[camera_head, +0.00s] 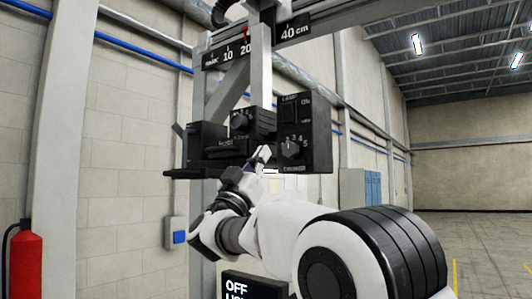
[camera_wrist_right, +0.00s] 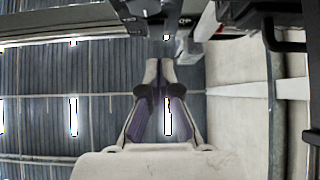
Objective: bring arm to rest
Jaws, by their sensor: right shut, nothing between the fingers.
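My right arm (camera_head: 285,235) reaches up from the lower right of the head view. My right gripper (camera_head: 262,153) is shut and empty, just below and in front of a black fixture (camera_head: 305,135) with dials and dark boxes. I cannot tell whether it touches the fixture. In the right wrist view the gripper (camera_wrist_right: 159,68) shows its two fingers together, with dark parts of the fixture above the tips. My left gripper is not in view.
A sign (camera_head: 250,285) reading OFF is at the bottom. A red extinguisher (camera_head: 26,262) stands at the left. Blue lockers (camera_head: 372,190) stand far back. The floor at right is open.

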